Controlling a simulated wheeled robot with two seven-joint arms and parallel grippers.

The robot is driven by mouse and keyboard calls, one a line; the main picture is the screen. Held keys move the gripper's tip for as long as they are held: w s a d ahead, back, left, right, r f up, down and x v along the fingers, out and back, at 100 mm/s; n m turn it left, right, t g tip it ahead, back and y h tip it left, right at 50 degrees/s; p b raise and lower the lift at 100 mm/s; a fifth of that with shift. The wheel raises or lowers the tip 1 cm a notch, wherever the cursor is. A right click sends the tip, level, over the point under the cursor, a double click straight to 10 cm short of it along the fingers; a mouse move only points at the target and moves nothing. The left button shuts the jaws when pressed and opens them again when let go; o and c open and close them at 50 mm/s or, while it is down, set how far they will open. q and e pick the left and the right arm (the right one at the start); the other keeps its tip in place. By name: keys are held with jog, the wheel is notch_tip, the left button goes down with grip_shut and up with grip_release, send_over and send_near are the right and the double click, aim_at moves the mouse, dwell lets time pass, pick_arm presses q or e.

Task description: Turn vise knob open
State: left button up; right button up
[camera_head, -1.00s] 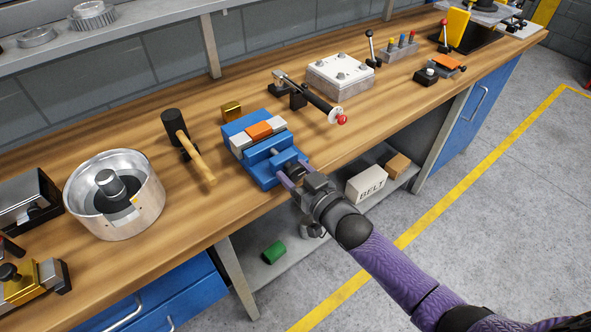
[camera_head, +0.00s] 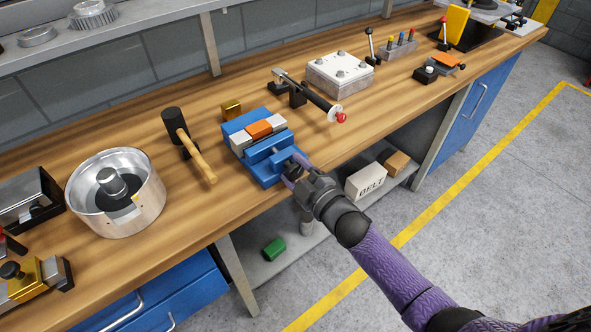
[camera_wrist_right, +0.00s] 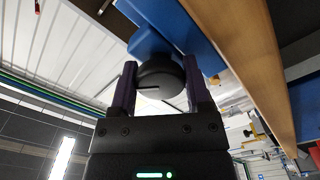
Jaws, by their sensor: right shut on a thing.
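The blue vise (camera_head: 259,148) sits at the front edge of the wooden bench, with an orange block (camera_head: 259,129) between its pale jaws. My right gripper (camera_head: 293,172) is at the vise's front end and mostly covers the knob in the head view. In the right wrist view the round black knob (camera_wrist_right: 160,76) sits between the two purple fingers of my right gripper (camera_wrist_right: 160,85), which are shut on it. The blue vise body (camera_wrist_right: 150,42) shows just beyond the knob. My left gripper is not in view.
A hammer (camera_head: 190,145) and a round metal housing (camera_head: 115,192) lie left of the vise. A lever clamp with a red tip (camera_head: 318,100) stands to its right. A lower shelf (camera_head: 290,250) holds a green cylinder (camera_head: 274,249) and a box marked BELT (camera_head: 366,182).

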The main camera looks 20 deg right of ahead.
jog(key=n, duration=0.3)
jog(key=shift+n+b, duration=0.45)
jog(key=shift+n, duration=1.55)
jog(key=o, duration=1.3)
jog(key=p+v, duration=0.1)
jog(key=v, duration=0.9)
